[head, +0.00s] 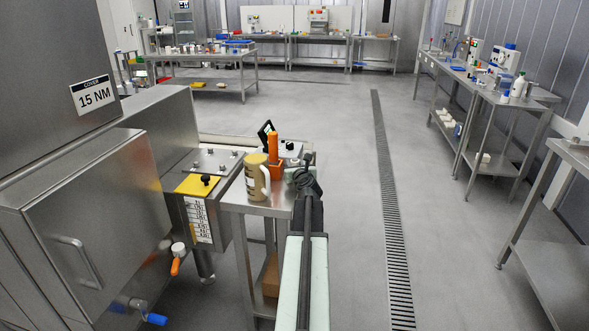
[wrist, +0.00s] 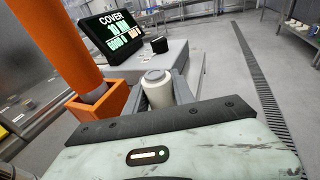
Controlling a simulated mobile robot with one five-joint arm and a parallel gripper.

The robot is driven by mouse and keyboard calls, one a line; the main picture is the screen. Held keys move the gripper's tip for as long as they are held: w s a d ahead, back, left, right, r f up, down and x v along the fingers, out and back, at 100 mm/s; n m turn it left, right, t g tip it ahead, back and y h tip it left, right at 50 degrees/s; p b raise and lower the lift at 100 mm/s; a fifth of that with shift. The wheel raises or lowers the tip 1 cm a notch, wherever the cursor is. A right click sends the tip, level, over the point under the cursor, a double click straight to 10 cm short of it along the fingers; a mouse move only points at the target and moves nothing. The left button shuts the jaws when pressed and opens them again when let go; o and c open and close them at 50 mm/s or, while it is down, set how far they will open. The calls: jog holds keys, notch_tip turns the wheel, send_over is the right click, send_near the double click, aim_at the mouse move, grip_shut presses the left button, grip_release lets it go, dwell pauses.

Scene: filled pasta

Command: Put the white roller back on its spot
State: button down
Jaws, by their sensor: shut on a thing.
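The white roller (wrist: 158,91) stands between the two grey fingers of my gripper (wrist: 160,97) in the wrist view, and the gripper is shut on it. Its upper end shows; its lower part is hidden behind the dark edge of my gripper body. In the head view my gripper (head: 304,180) is at the right end of a small steel side table (head: 262,208); the roller cannot be made out there. The roller's spot cannot be told for sure. A grey box (wrist: 172,62) with a black knob lies just beyond the roller.
An orange handle (head: 272,146) stands in an orange holder (wrist: 100,108) close left of my gripper. A display (wrist: 122,36) reading COVER 10 NM is behind it. The floor to the right (head: 345,200) is clear.

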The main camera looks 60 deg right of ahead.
jog(key=shift+f, duration=0.15)
jog(key=c, duration=1.3)
grip_release()
jog(key=shift+c, duration=0.2)
jog(key=shift+r, duration=0.2)
jog(key=shift+s+a+r, duration=0.1)
jog(key=shift+s+a, duration=0.15)
jog(key=shift+a, duration=0.05)
jog(key=p+v, duration=0.1)
jog(key=v, duration=1)
jog(key=shift+p, duration=0.4)
